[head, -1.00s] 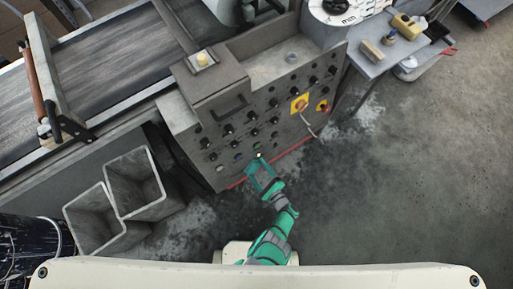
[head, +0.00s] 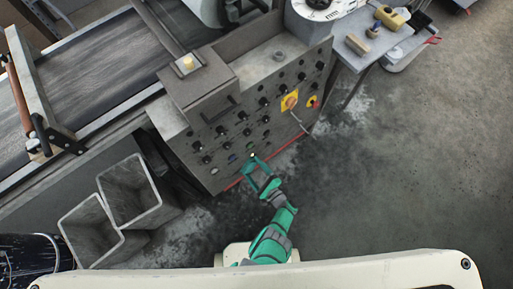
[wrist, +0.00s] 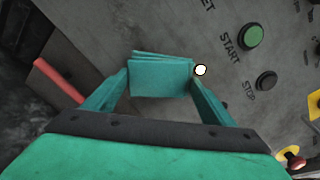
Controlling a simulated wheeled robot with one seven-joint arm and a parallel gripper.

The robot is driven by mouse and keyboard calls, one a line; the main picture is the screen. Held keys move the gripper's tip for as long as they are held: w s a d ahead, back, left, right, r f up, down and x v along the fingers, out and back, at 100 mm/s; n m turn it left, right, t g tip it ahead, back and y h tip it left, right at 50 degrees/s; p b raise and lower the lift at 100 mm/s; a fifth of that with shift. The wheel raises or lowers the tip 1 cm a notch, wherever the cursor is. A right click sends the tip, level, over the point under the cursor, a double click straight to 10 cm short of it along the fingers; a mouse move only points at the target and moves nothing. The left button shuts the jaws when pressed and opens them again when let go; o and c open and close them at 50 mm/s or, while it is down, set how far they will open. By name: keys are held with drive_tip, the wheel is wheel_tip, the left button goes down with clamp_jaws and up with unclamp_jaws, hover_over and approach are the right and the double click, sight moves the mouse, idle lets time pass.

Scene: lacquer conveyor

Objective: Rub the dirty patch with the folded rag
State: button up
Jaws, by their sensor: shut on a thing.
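The folded rag (wrist: 160,78), a teal block of cloth layers, is held between the two teal fingers of my gripper (wrist: 155,84) in the wrist view. In the head view my gripper (head: 260,174) is at the lower edge of the grey control panel (head: 235,145). The panel face lies behind the rag in the wrist view; whether they touch, I cannot tell. A small white round spot (wrist: 200,70) with a dark rim shows at the rag's right edge. I cannot pick out a distinct dirty patch; the panel looks smudged all over, and the rag hides part of it.
A green START button (wrist: 253,37) and a dark STOP button (wrist: 266,81) are right of the rag. A red emergency button (head: 290,102) is on the panel. Two grey bins (head: 92,230) stand left. A side table (head: 377,48) stands upper right. The floor to the right is clear.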

sight(235, 173)
drive_tip(key=shift+s+a, duration=0.6)
drive_tip(key=shift+a, duration=0.2)
drive_tip(key=shift+s+a, duration=0.45)
drive_tip(key=shift+a, duration=0.5)
drive_tip(key=shift+s+a, duration=0.5)
drive_tip(key=shift+a, duration=0.4)
drive_tip(key=shift+s+a, duration=0.45)
drive_tip(key=shift+a, duration=0.5)
drive_tip(key=shift+c, duration=0.3)
drive_tip(key=shift+s+a, duration=1)
drive_tip(key=shift+a, duration=0.25)
drive_tip(key=shift+s+a, duration=1)
drive_tip(key=shift+a, duration=0.2)
drive_tip(key=shift+v, duration=3)
drive_tip(key=shift+v, duration=1.5)
